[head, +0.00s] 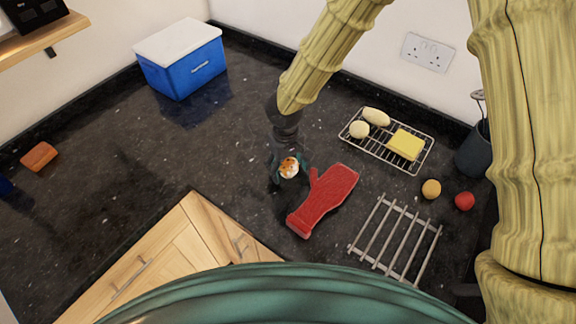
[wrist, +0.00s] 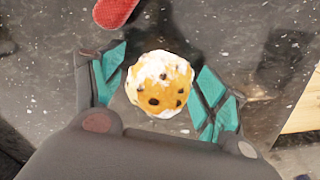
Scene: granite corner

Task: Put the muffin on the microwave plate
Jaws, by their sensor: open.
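The muffin (head: 289,167), golden with white topping and dark spots, sits on the dark granite counter, left of the red oven mitt. In the wrist view the muffin (wrist: 159,84) lies between the teal fingers of my gripper (wrist: 160,88). No microwave or microwave plate can be made out for certain; a black appliance (head: 32,12) on the wooden shelf at top left is cut off by the frame.
A red oven mitt (head: 324,200) lies right beside the muffin. A wire rack (head: 355,143) holds yellow and pale items. A slatted metal trivet (head: 394,240), two small round fruits and a blue cooler (head: 181,65) stand around.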

